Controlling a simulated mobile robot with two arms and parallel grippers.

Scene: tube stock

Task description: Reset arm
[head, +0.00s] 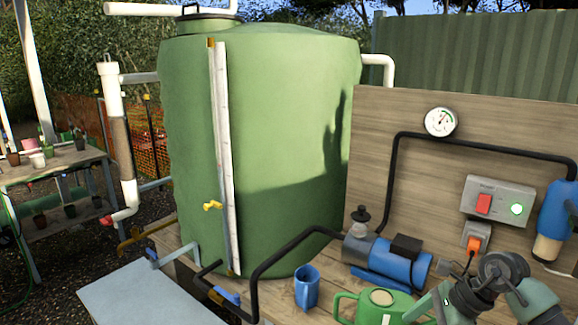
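Part of my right arm (505,275) comes in at the lower right corner, with grey-green links and a dark round joint. It passes in front of the wooden bench, close to the green watering can (345,306). I cannot make out its fingertips, so whether the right gripper is open or shut is unclear. My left arm and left gripper are not in view.
A blue mug (307,288) and a blue pump (385,262) with black hoses stand on the bench beside the large green tank (285,130). A wooden panel (400,110) holds a gauge (440,122) and a switch box (497,200). A grey board (140,295) lies clear at lower left.

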